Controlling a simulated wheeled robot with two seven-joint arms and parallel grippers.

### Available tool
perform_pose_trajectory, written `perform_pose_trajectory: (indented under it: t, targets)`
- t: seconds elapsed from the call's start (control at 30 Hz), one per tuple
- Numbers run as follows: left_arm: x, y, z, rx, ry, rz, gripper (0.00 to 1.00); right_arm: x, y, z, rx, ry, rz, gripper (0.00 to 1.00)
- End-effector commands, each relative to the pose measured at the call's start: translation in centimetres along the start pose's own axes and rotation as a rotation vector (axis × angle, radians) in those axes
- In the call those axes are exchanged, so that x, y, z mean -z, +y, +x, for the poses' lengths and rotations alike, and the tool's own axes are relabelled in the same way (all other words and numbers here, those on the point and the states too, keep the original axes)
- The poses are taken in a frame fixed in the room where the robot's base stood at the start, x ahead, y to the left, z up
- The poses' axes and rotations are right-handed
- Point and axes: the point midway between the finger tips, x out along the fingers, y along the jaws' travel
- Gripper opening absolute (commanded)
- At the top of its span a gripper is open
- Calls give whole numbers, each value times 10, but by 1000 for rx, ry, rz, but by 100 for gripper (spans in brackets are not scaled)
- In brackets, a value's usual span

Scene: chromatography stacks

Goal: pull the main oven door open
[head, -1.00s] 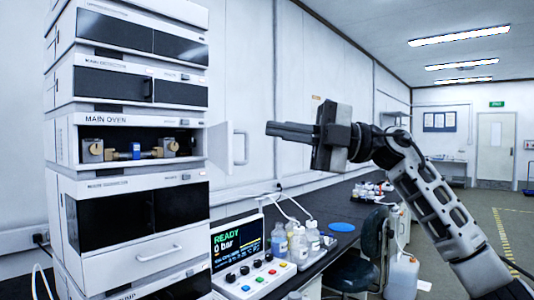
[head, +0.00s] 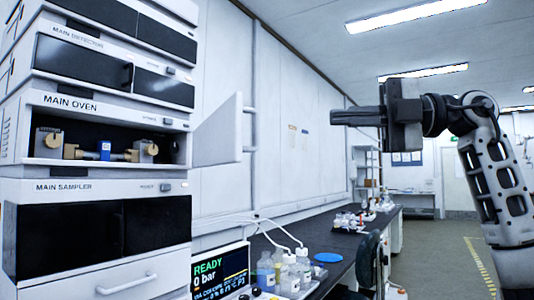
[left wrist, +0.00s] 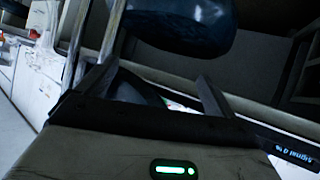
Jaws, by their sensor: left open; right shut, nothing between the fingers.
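The main oven (head: 98,105) is the labelled unit in the white stack at left in the head view. Its door (head: 220,131) is swung out on the right side, leaving the front open. The door's bar handle (head: 249,120) faces right. Inside the oven are a blue-banded column (head: 105,151) and brass-coloured fittings. My right gripper (head: 334,117) is shut and empty, pointing left, to the right of the handle and apart from it. My left gripper (left wrist: 152,88) shows only in the left wrist view, open, with nothing seen between its fingers.
The main sampler (head: 90,235) is below the oven and the main detector (head: 110,60) above. A control panel (head: 220,270) and several bottles (head: 290,268) stand on the dark bench (head: 340,255). A dark chair (head: 368,262) is beside the bench. Open floor lies at right.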

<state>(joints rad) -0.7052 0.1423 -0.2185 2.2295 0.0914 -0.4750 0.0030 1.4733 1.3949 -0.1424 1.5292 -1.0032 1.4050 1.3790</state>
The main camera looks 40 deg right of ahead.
Motion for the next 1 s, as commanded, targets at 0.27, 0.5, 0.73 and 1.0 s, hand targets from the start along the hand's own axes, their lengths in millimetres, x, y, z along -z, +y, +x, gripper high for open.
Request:
perform_pose_trajectory:
  t: [0.27, 0.5, 0.73, 1.0]
  targets:
    - [-2, 0, 1, -4, 10, -9, 92, 1, -9, 19, 0, 4, -1, 0]
    - [0, 1, 0, -4, 8, -10, 92, 1, -9, 64, 1, 5, -1, 0]
    - [-2, 0, 0, -3, 1, -12, 92, 1, -8, 94, -1, 3, -2, 0]
    - [-2, 0, 1, -3, 0, -13, 92, 0, -9, 101, 0, 0, -1, 0]
